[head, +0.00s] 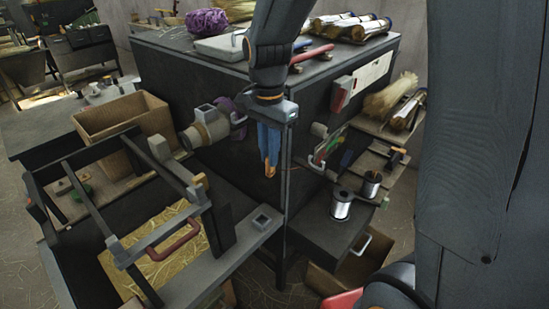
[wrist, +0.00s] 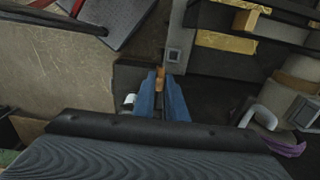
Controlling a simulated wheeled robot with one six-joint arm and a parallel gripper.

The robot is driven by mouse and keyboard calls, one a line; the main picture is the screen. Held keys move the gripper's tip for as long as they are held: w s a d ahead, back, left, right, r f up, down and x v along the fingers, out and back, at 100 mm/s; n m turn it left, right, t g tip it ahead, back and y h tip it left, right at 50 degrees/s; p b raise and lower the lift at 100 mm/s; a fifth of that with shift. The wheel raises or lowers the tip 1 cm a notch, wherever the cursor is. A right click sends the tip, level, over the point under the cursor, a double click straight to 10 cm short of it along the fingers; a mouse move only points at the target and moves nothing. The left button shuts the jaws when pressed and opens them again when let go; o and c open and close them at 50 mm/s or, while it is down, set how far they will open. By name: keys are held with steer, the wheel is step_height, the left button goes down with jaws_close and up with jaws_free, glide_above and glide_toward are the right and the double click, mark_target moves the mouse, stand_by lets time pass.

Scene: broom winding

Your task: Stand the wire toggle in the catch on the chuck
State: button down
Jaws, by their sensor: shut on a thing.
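My gripper (head: 269,162) points down in front of the dark cabinet, with its blue fingers close together. A small orange-brown piece, which I take to be the wire toggle (head: 270,171), shows at the fingertips. It also shows between the fingers in the wrist view (wrist: 160,78); the fingers hide most of it. The chuck (head: 211,130) is a beige and grey cylinder on the cabinet's side, left of my gripper. A grey square-mouthed block on it looks like the catch (head: 204,113). In the wrist view the chuck (wrist: 298,80) is at the right edge. The toggle is apart from it.
A grey ledge with a square socket (head: 263,221) lies below the gripper. A frame with a red handle (head: 174,243) stands at lower left. A cardboard box (head: 122,125) is further left. Wire spools (head: 341,205) stand on a shelf at right. Rolls and tools crowd the cabinet top.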

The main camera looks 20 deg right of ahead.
step_height(320, 180, up, 22)
steer(key=w+a+p, duration=0.2)
steer(key=p, duration=0.7)
steer(key=w+a, duration=1)
step_height(320, 180, down, 8)
steer(key=b, duration=0.3)
steer(key=shift+s+d, duration=0.2)
steer(key=shift+d, duration=0.15)
stand_by(1.7)
steer(key=w+a+f+n, duration=0.1)
steer(key=w+n, duration=0.1)
steer(key=w, duration=0.3)
steer(key=w+a+f+n+b, duration=0.1)
steer(key=w+a+f+n, duration=0.1)
steer(key=w, duration=0.3)
steer(key=shift+w, duration=0.35)
stand_by(1.3)
